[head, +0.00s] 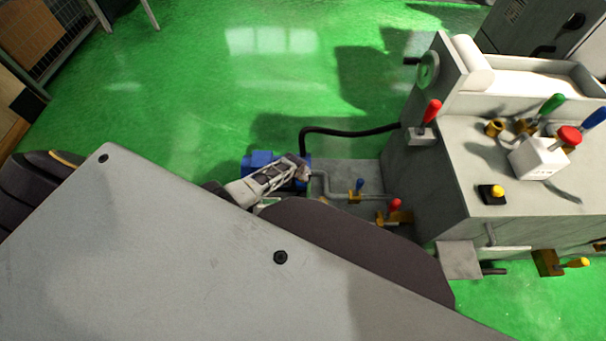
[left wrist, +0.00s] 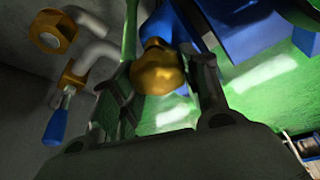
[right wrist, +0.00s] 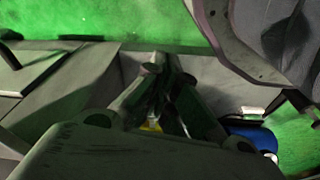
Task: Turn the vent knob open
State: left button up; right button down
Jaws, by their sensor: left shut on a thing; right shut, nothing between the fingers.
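A rounded brass knob, seemingly the vent knob (left wrist: 158,72), sits between the fingers of my left gripper (left wrist: 160,88) in the left wrist view. The gripper is closed around it. In the head view my left gripper (head: 302,172) reaches in beside the blue pump unit (head: 258,158), and the knob is hidden there. How far the knob is turned cannot be told. My right gripper (right wrist: 160,62) is shut and empty in the right wrist view. I cannot make it out in the head view.
Pipes with a blue-handled valve (head: 359,185) and a red-handled valve (head: 395,206) lie right of my left gripper. A black hose (head: 350,133) runs to the grey machine (head: 500,140), which carries several coloured levers. Green floor behind is open.

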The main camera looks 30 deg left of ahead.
dwell(0.3)
pick_arm(q)
jog(key=o, duration=1)
jog(key=shift+s+r, duration=0.1)
jog(key=shift+r, duration=0.05)
jog(key=shift+v, duration=5.8)
jog(key=shift+s, duration=0.1)
